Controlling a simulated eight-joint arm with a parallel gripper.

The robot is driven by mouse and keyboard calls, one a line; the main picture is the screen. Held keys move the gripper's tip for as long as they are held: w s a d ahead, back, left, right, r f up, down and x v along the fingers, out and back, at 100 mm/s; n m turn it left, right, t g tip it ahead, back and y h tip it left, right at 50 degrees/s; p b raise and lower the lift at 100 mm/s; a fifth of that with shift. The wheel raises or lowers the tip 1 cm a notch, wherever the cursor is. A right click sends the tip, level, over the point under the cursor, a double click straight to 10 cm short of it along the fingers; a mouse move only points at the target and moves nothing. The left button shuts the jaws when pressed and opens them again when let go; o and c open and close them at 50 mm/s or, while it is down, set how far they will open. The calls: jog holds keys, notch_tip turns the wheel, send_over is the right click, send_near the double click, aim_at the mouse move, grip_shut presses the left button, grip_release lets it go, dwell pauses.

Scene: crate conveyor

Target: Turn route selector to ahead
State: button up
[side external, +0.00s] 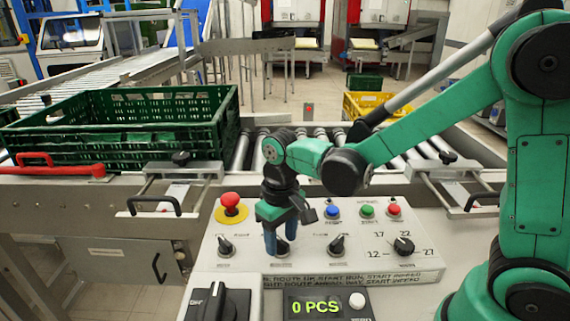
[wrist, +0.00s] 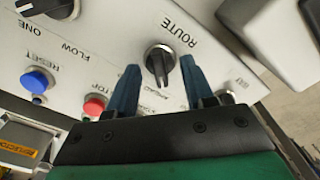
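The route selector (wrist: 160,61) is a black knob with a raised grip bar on the pale panel, with the word ROUTE beside it in the wrist view. Its bar runs roughly up and down in that picture; I cannot tell for sure which marked position it points to. My gripper (wrist: 159,67) is open, with one blue finger on each side of the knob and a visible gap to it. In the side external view my gripper (side external: 281,243) points down over the panel, and its fingers partly hide the knob (side external: 282,247).
Other selectors (side external: 226,245) (side external: 337,244) flank my gripper, with a numbered dial (side external: 403,246) farther right. A red emergency button (side external: 231,203) and blue, green and red buttons (side external: 367,210) sit behind. A green crate (side external: 120,98) stands on the conveyor.

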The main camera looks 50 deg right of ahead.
aim_at(281, 240)
jog(key=shift+r, duration=2.8)
jog(key=s+d+r+t, duration=0.2)
jog(key=s+d+t, duration=0.2)
jog(key=t, duration=0.3)
jog(key=shift+s+r, duration=0.15)
jog(key=shift+r, duration=0.1)
jog(key=shift+d, duration=0.1)
